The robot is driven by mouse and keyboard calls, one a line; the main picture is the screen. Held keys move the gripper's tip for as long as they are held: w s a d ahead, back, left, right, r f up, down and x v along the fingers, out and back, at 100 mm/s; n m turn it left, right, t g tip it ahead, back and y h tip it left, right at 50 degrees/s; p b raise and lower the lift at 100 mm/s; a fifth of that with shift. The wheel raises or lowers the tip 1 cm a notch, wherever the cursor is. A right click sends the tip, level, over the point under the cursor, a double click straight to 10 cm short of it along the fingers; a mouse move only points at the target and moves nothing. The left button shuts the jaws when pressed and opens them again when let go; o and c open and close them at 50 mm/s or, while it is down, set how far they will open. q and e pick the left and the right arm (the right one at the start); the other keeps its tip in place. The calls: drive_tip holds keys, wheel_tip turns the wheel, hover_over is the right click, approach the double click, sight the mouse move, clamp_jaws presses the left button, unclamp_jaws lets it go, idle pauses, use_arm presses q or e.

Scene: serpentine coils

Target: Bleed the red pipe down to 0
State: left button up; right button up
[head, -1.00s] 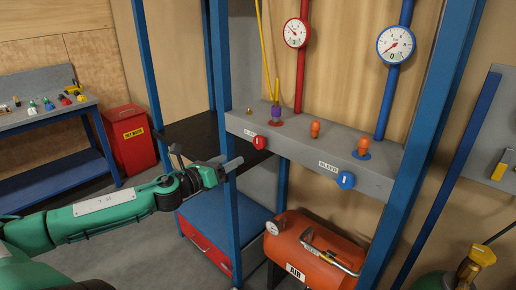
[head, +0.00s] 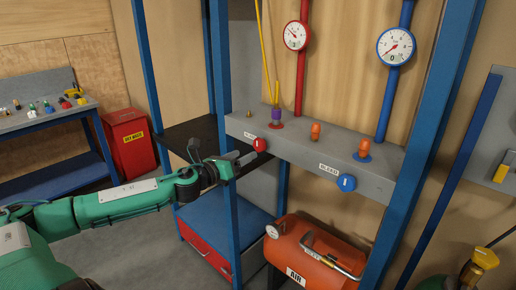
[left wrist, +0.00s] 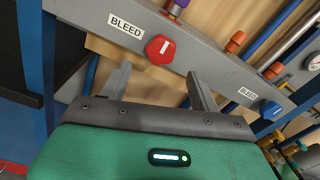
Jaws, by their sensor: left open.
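The red bleed knob (head: 260,144) sits on the front face of the grey manifold beam (head: 310,150), by a BLEED label. The red pipe (head: 301,75) rises above the beam with a round gauge (head: 296,35). Its needle points up and left; I cannot read the value. My left gripper (head: 243,158) is open and empty, just left of and below the red knob. In the left wrist view the red knob (left wrist: 160,48) shows beyond and between the spread fingers (left wrist: 160,82), apparently not touching them. My right gripper is not in view.
A blue bleed knob (head: 346,183) and the blue pipe (head: 392,80) with its gauge (head: 396,46) are to the right. A blue frame post (head: 225,120) stands close to my left gripper. An orange air tank (head: 315,250) is below the beam.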

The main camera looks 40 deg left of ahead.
sight(258, 148)
use_arm(q)
drive_tip(key=shift+w+d+r+p, duration=0.1)
drive_tip(key=shift+w+p, duration=0.2)
drive_tip(key=shift+w, duration=0.8)
drive_tip(key=shift+w+p, duration=0.45)
drive_tip(key=shift+w, duration=0.35)
drive_tip(key=shift+w+d+p, duration=0.2)
drive_tip(key=shift+w+p, duration=0.55)
drive_tip(key=shift+w, duration=0.85)
drive_tip(key=shift+w+d, duration=0.1)
drive_tip(key=shift+w, duration=0.35)
drive_tip(key=c, duration=1)
